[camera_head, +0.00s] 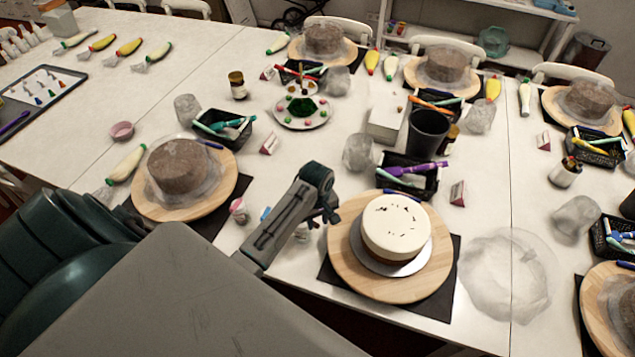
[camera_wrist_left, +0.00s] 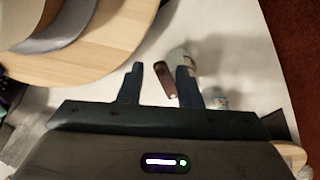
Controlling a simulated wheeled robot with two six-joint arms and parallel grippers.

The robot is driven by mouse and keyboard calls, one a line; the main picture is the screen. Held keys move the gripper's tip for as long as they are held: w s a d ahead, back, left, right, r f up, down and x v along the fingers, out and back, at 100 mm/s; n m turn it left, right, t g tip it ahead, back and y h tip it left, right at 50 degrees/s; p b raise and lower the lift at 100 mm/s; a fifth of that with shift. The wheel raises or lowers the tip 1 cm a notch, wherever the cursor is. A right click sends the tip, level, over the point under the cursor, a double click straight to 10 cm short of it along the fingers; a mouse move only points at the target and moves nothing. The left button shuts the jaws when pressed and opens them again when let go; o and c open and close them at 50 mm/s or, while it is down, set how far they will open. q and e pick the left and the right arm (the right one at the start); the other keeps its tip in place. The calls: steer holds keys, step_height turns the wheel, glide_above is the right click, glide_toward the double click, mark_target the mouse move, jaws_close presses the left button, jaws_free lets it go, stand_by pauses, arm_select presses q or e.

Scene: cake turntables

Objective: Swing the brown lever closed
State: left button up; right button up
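A small brown lever (camera_wrist_left: 165,79) shows in the left wrist view, slanted beside a pale, clear-looking small container (camera_wrist_left: 180,54) on the white table. I cannot make out the lever in the head view, where my left gripper hides that spot. My left gripper (camera_head: 329,211) points down near the table, just left of a wooden turntable. In the left wrist view its two fingers (camera_wrist_left: 160,75) are apart with nothing held. The lever appears between the fingertips; I cannot tell whether either finger touches it. My right gripper is not in view.
The wooden turntable (camera_head: 346,267) bears a white-frosted cake (camera_head: 395,224) close to the right of my left gripper. A small white jar (camera_head: 302,232) and a pink-and-white one (camera_head: 238,210) stand nearby. A black basket of tools (camera_head: 412,187) is behind. The table's front edge is close.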

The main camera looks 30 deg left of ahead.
arm_select(q)
steer(key=shift+f, duration=0.1)
jaws_close()
steer(key=shift+s+m, duration=0.15)
steer(key=shift+m, duration=0.15)
steer(key=s+a+m, duration=0.4)
steer(key=a+m, duration=0.1)
steer(key=m, duration=1.3)
steer(key=shift+a, duration=0.2)
steer(key=shift+m, duration=0.3)
stand_by(0.3)
jaws_free()
